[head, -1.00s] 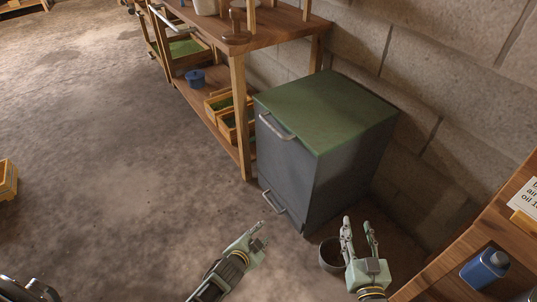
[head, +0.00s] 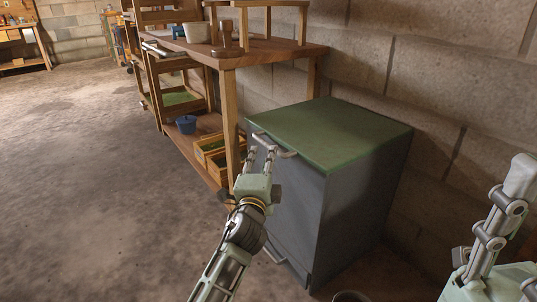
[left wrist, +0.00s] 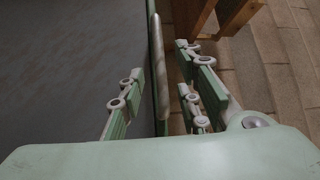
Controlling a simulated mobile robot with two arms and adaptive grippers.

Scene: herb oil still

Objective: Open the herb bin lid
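The herb bin (head: 345,215) is a grey box against the block wall, with its green lid (head: 330,130) shut. A pale metal handle (head: 289,154) runs along the lid's front edge. My left gripper (head: 261,152) is at this handle, with its fingers spread. In the left wrist view, the handle (left wrist: 158,65) shows as a long bar between the open fingers (left wrist: 160,98); contact cannot be made out. My right gripper (head: 500,215) is right of the bin, clear of it; its finger gap is not clear.
A wooden shelf unit (head: 228,62) stands just left of the bin, with crates (head: 215,150) and a blue pot (head: 186,125) on its lower shelf. A second handle (head: 273,254) is low on the bin's front. The floor (head: 90,190) at left is clear.

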